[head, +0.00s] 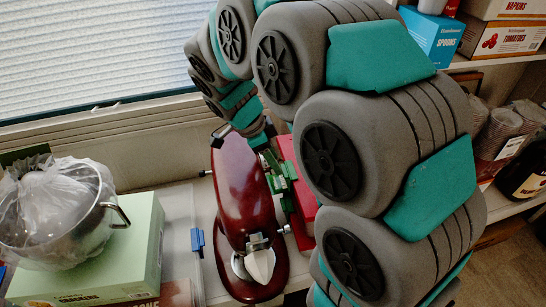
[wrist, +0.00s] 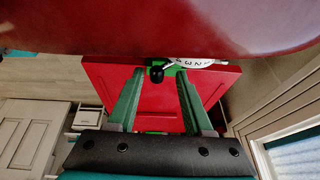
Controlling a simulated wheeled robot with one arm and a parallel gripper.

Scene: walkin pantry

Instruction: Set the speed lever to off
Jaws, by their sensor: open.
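The dark red stand mixer (head: 243,190) stands on the counter, and its glossy body fills the top of the wrist view (wrist: 150,25). In the head view my gripper (head: 280,180) is at the mixer's right side, and the lever is hidden there.
A red panelled object (head: 298,180) is close behind my gripper. Left of the mixer, a metal pot with a plastic bag (head: 60,210) sits on a green crackers box (head: 110,260). A blue clip-like item (head: 197,240) is between them. Shelves with boxes (head: 505,38) are at right.

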